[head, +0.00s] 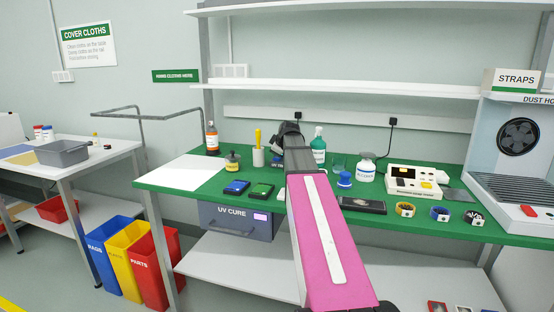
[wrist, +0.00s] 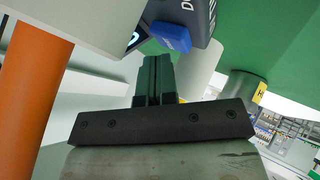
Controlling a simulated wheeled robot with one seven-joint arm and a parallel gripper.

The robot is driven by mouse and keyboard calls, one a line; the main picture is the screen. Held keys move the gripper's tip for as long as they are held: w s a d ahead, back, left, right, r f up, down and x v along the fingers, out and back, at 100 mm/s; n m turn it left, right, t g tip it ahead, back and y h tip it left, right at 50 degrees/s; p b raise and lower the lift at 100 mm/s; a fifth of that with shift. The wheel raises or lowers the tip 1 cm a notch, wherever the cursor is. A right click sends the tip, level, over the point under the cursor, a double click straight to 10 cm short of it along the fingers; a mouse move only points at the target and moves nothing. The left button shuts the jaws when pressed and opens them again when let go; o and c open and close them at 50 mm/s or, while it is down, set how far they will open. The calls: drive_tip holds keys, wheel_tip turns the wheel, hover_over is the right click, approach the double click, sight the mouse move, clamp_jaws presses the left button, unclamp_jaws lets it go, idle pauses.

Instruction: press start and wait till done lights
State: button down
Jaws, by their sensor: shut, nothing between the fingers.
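My gripper is shut and empty; its dark fingers (wrist: 155,65) show in the wrist view, and the wrist also shows in the head view (head: 290,129) above the back of the bench. A blue block, perhaps a button (wrist: 170,37), sits on a dark grey device (wrist: 196,20) just beyond the fingertips; I cannot tell whether they touch. White letters starting "DO" are partly cut off on this device. In the head view a small dark device (head: 277,161) is mostly hidden behind my arm. No lit done lamp is visible.
A UV CURE box (head: 236,221) with a lit pink panel hangs under the green bench (head: 300,180). Bottles, a white device (head: 415,182) and small pots stand around my arm. An orange cylinder (wrist: 38,90) and a grey cylinder (wrist: 242,88) flank the gripper.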

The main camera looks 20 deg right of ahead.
sight(276, 157)
drive_tip(key=shift+r, duration=0.45)
drive_tip(key=shift+r, duration=0.15)
drive_tip(key=shift+r, duration=2.4)
